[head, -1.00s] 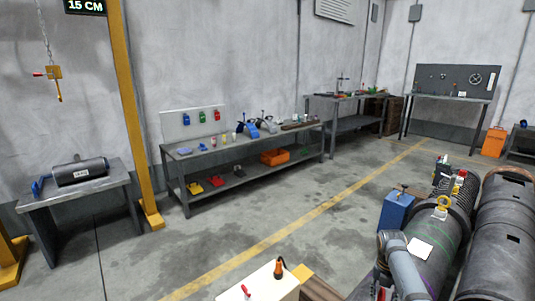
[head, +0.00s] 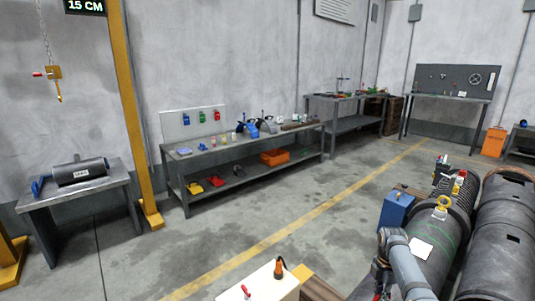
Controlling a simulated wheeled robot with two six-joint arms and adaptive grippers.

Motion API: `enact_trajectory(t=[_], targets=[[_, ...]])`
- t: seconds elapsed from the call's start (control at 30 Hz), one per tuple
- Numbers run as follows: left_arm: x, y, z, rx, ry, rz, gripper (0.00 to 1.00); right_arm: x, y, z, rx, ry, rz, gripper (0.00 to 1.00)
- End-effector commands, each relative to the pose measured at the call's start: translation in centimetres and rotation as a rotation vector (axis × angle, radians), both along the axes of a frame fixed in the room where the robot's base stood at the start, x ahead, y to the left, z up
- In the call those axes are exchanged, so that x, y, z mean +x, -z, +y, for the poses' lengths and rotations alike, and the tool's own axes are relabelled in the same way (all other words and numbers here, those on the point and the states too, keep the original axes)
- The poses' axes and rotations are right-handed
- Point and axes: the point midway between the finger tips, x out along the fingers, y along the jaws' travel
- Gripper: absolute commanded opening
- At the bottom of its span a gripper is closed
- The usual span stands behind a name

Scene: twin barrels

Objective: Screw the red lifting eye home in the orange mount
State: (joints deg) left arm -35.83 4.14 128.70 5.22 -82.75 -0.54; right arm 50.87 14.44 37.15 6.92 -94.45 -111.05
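A small red piece (head: 461,174), perhaps the red lifting eye, stands on top of the near dark barrel (head: 447,245), behind a yellow ring eye (head: 442,202). It is too small to tell how it is seated. I cannot pick out an orange mount with certainty. My grey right arm comes up from the bottom edge over the barrel's left side and bends down at its joint. Its dark end (head: 380,274) is small and cut by the bottom edge, with a bit of red below it. I cannot see whether its fingers are open or shut. My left gripper is out of view.
A second dark barrel (head: 505,235) lies to the right. A blue box (head: 396,208) stands left of the near barrel. A pale box top (head: 262,284) at the bottom carries an orange-and-black tool (head: 279,269). The floor beyond is clear up to the long workbench (head: 245,144).

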Motion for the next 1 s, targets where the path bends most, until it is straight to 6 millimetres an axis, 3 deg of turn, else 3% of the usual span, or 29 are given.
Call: enact_trajectory(t=[0.1, 0.2, 0.4, 0.43, 0.6, 0.87, 1.0], targets=[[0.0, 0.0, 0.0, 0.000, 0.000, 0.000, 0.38, 0.1, -0.1, 0.0, 0.001, 0.207, 0.001, 0.00], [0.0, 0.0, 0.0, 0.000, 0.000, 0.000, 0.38, 0.2, 0.0, 0.0, 0.001, 0.308, 0.001, 0.00], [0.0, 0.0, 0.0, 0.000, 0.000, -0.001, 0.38, 0.3, 0.0, 0.1, 0.001, 0.324, 0.000, 0.00], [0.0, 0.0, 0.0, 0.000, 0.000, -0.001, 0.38, 0.3, 0.0, 0.1, 0.001, 0.324, 0.000, 0.17], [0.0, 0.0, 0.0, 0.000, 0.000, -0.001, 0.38, 0.2, 0.0, 0.1, 0.000, 0.322, 0.000, 0.39], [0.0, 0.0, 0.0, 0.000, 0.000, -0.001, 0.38, 0.2, 0.0, 0.1, 0.001, 0.321, 0.002, 0.39], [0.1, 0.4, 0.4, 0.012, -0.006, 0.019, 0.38, 0.2, -1.2, 0.1, 0.000, 0.321, 0.001, 0.39]])
